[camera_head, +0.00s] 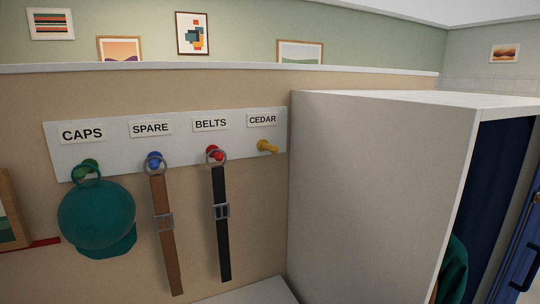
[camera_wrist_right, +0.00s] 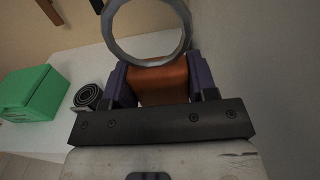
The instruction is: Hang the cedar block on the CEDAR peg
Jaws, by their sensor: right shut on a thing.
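The CEDAR peg (camera_head: 267,147) is yellow and bare, at the right end of the white peg board (camera_head: 110,153) under the CEDAR label (camera_head: 263,119). The cedar block (camera_wrist_right: 158,85) is orange-brown, with a large grey ring (camera_wrist_right: 146,61) at its far end. My right gripper (camera_wrist_right: 157,80) is shut on the block, its purple fingers on either side. The ring stands clear beyond the fingers. Neither the block nor the right gripper shows in the head view. My left gripper is in neither view.
The white wardrobe side (camera_head: 380,180) stands close right of the peg. A black belt (camera_head: 220,245) hangs on the red peg, a brown belt (camera_head: 167,250) on the blue, a teal cap (camera_head: 96,215) on the green. A green box (camera_wrist_right: 35,95) and rolled belt (camera_wrist_right: 88,97) lie below.

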